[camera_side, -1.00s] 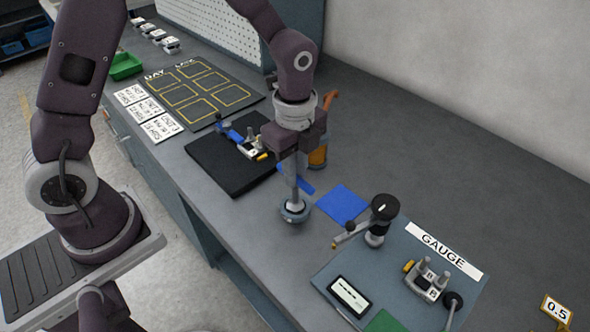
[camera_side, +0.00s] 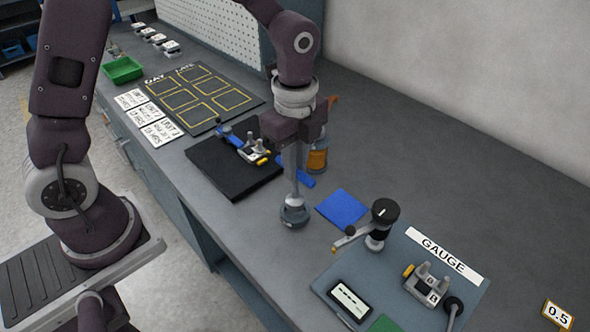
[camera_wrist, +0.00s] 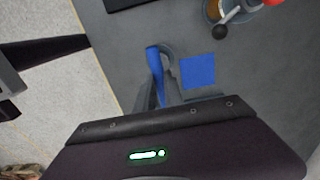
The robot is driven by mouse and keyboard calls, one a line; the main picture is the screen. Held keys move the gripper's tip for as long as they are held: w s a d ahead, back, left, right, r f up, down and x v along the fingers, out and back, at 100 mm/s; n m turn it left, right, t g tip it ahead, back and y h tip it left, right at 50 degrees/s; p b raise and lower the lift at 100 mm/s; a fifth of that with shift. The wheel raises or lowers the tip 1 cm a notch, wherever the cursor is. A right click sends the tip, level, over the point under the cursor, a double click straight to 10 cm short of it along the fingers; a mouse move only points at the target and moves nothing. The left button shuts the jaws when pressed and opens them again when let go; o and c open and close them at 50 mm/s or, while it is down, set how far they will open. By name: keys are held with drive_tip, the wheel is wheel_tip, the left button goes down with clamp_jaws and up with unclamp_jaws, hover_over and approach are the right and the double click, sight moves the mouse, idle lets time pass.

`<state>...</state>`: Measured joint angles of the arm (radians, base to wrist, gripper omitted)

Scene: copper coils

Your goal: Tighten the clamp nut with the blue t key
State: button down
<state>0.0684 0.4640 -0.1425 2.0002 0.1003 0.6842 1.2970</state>
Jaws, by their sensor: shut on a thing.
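My gripper (camera_side: 296,178) points down over the bench and is shut on the blue T key (camera_side: 306,180). The key's blue bar sticks out beside my fingers in the side view and shows as a slanted bar in the wrist view (camera_wrist: 155,68). My fingers hide where key and cup meet. A coil part (camera_side: 253,152) with blue pieces beside it sits on a black pad (camera_side: 225,178). I cannot make out the clamp nut.
A blue square (camera_side: 342,207) lies flat right of the cup. Beyond it, a black-knobbed post (camera_side: 380,225) and a second part (camera_side: 427,287) stand on the gauge plate (camera_side: 405,257). An orange-banded container (camera_side: 317,160) is close behind my gripper. The back right bench is clear.

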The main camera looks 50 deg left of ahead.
drive_tip(key=shift+r, duration=0.9)
wheel_tip(320, 180, up, 11)
drive_tip(key=w+a+n, duration=0.3)
drive_tip(key=a+n, duration=2.6)
drive_tip(key=n, duration=0.1)
wheel_tip(320, 180, down, 8)
drive_tip(key=shift+s, duration=0.25)
drive_tip(key=shift+s+f, duration=0.25)
drive_tip(key=shift+f, duration=0.4)
